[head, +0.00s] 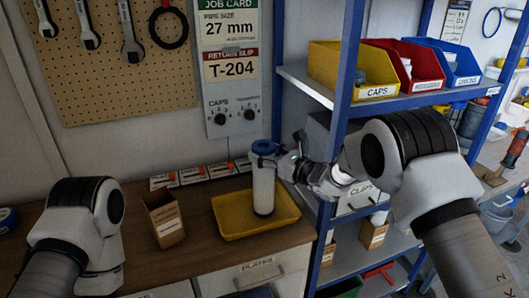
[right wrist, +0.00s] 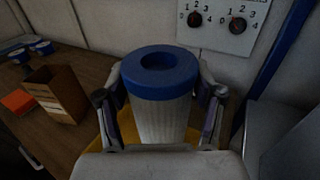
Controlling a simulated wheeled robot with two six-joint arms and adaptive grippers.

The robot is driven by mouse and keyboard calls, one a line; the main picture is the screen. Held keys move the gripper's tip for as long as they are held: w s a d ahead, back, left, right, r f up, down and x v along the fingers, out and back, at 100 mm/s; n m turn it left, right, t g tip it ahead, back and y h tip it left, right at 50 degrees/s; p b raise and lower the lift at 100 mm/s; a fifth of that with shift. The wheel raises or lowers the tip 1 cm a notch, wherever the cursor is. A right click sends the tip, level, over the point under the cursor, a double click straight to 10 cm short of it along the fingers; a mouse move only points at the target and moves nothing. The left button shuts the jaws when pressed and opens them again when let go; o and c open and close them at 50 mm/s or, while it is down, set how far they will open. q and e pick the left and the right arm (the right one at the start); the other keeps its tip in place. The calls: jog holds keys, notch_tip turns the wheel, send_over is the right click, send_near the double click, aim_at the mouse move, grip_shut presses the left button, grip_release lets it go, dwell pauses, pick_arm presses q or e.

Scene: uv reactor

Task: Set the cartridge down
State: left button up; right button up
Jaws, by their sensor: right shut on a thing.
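The cartridge (head: 263,192) is a white cylinder with a blue ring-shaped cap. It is upright over the yellow tray (head: 226,222) on the wooden bench; I cannot tell whether its dark lower end touches the tray floor. My right gripper (head: 270,164) comes from the right and is shut on the cartridge near its top. In the right wrist view the cartridge (right wrist: 160,112) stands between the two fingers, with its blue cap above them. Part of the tray (right wrist: 127,130) shows behind it. My left arm is at the left of the head view, but its gripper is not visible.
An open cardboard box (head: 164,219) stands left of the tray. A blue shelf rack (head: 340,90) with a yellow CAPS bin (head: 340,72) stands close on the right. A job card panel (head: 230,65) with two knobs hangs behind.

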jog(key=o, duration=1.7)
jog(key=shift+w+f, duration=0.1)
jog(key=shift+o, duration=0.2)
jog(key=shift+r+p, duration=0.25)
jog(key=shift+p, duration=0.15)
jog(key=b+v, duration=0.4)
jog(key=v, duration=0.8)
jog(key=shift+f, duration=0.1)
